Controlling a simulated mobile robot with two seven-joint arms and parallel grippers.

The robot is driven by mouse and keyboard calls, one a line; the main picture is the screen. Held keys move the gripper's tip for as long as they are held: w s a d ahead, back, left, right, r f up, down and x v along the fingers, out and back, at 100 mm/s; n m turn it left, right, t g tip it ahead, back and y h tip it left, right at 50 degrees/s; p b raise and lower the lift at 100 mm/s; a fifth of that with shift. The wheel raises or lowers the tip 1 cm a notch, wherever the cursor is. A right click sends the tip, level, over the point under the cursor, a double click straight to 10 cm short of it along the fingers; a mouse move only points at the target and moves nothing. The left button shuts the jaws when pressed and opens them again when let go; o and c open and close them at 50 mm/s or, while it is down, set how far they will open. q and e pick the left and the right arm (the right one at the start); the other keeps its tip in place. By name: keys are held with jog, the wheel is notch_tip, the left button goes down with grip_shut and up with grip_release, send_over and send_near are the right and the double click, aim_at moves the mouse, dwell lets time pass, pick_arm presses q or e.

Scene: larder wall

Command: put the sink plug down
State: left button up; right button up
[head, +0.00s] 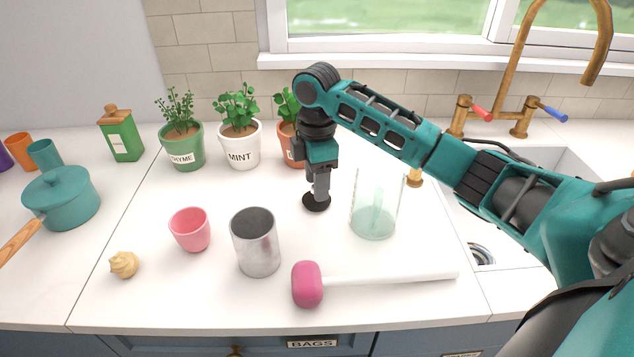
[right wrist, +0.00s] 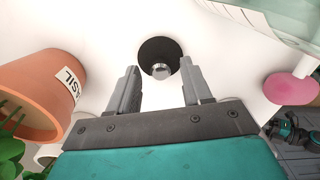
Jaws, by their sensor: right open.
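The sink plug is a black disc with a small metal knob. It lies flat on the white counter in the head view (head: 313,206), and it also shows in the right wrist view (right wrist: 150,48). My right gripper (head: 320,192) points down over the plug. In the right wrist view its two grey fingers (right wrist: 159,68) are apart, with the knob in line with the gap between their tips and nothing gripped. The sink (head: 545,160) is at the right, partly hidden by my right arm, with a metal drain (head: 481,254) showing.
A clear glass vessel (head: 373,222) stands right of the plug. A metal tin (head: 257,245), a pink cup (head: 190,230) and a pink mallet (head: 308,285) are in front. Potted herbs stand behind, including mint (head: 240,145) and basil (right wrist: 40,95). Brass taps (head: 520,122) are by the window.

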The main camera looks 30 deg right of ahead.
notch_tip(320, 180, up, 11)
dwell(0.3)
jog(key=shift+s, duration=0.1)
dwell(0.5)
